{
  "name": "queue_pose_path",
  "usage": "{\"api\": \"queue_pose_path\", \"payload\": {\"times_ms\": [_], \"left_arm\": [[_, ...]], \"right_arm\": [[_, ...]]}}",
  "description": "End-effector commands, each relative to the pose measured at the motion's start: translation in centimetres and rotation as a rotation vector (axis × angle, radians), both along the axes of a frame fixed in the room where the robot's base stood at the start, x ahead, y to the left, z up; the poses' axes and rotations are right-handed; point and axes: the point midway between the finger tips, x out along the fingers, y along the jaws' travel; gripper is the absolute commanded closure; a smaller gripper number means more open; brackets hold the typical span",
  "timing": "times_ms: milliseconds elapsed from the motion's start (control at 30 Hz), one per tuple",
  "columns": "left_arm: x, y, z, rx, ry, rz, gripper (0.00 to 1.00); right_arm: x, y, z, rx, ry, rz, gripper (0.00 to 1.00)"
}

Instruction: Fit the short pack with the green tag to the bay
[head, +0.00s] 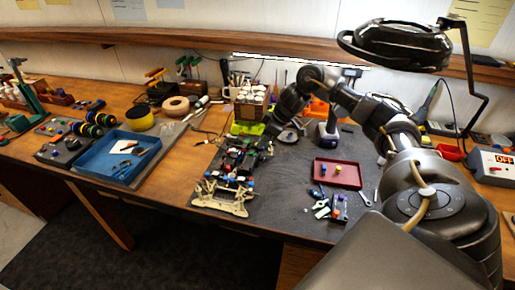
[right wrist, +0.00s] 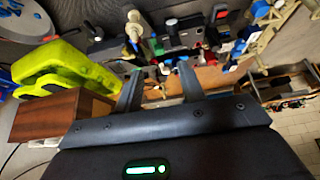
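The racecar chassis (head: 236,165) lies on the dark mat, with pale suspension parts (head: 220,197) at its near end. It also shows upside down across the top of the right wrist view (right wrist: 185,45). My right gripper (head: 279,136) is beside the chassis's right far side, small and partly hidden by its own arm. In the right wrist view its two fingers (right wrist: 160,72) stand apart, with brown surface visible between them and no clear held object. I cannot make out the short pack with the green tag or the bay for certain. My left gripper is not in view.
A yellow-green stand (right wrist: 55,70) and a wooden block (right wrist: 62,117) are close beside my right gripper. A red tray (head: 338,173) with small parts and a loose tool group (head: 325,208) lie right of the chassis. A blue tray (head: 98,155) is at left.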

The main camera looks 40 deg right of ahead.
Motion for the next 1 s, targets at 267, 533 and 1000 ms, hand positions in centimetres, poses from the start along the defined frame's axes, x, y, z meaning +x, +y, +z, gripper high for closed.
{"api": "queue_pose_path", "payload": {"times_ms": [267, 533, 1000], "left_arm": [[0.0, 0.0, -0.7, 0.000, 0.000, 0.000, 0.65], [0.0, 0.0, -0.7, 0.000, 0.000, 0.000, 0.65], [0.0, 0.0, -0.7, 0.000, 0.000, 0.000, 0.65]], "right_arm": [[-1.3, -0.9, 2.8, 0.000, 0.000, 0.001, 0.60], [-1.5, -1.0, 3.2, 0.001, 0.002, 0.001, 0.60], [-1.5, -1.0, 3.1, 0.000, 0.001, 0.000, 0.60]]}}
